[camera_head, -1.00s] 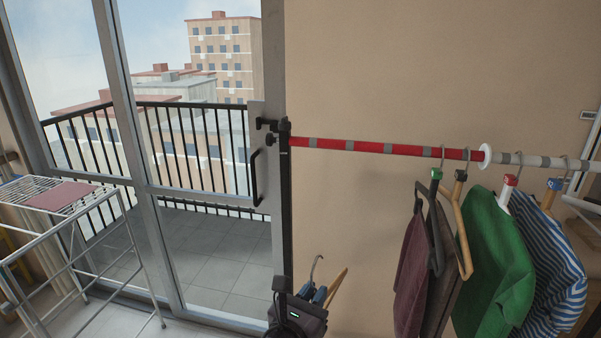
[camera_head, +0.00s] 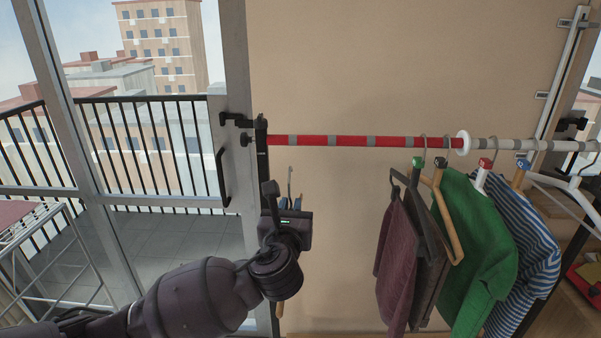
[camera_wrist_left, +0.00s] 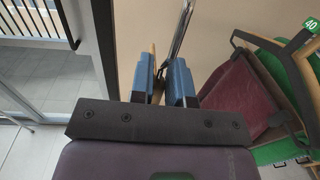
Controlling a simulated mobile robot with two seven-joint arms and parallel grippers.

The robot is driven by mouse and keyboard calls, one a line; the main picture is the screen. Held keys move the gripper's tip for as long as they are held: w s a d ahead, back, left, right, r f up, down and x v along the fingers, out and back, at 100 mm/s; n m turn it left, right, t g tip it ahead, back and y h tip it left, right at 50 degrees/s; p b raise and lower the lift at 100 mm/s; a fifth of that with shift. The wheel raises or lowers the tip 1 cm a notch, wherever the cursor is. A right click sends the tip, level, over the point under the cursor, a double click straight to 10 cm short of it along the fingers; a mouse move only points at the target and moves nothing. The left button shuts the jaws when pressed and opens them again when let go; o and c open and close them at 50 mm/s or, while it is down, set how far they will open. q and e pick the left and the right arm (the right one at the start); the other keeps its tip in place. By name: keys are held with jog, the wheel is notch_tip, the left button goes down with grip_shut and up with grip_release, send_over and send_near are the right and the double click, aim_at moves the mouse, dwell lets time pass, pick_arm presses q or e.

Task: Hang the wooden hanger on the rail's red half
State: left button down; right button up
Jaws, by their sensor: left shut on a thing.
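My left gripper (camera_head: 290,204) is shut on the wooden hanger, below the left end of the rail's red half (camera_head: 300,141). In the head view the hanger's metal hook (camera_head: 290,180) points up, with its top a little below the rail in the picture. My gripper and arm hide most of its body. In the left wrist view, the wooden hanger (camera_wrist_left: 155,75) shows between the blue fingers (camera_wrist_left: 161,82), and its hook stem (camera_wrist_left: 182,32) rises past them. The red half has grey bands and ends at a white ring (camera_head: 463,142). My right gripper is out of view.
Several hangers with clothes hang to the right: a maroon garment (camera_head: 398,255), a brown one, a green one (camera_head: 470,245) and a striped one (camera_head: 525,255). The red half is free between the black post (camera_head: 262,160) and these. A glass door stands left.

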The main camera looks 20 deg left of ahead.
pick_arm(q)
notch_tip(320, 180, up, 5)
jog(key=w+d, duration=0.2)
jog(key=w+a+f+y+b, duration=0.1)
jog(key=w+a+f+b, duration=0.1)
jog(key=w, duration=0.7)
jog(key=shift+w+a+n, duration=0.15)
jog(key=shift+a+n, duration=0.25)
jog(key=shift+a, duration=0.05)
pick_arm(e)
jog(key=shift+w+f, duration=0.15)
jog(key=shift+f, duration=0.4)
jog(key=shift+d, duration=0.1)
pick_arm(q)
jog(key=c, duration=1)
grip_release()
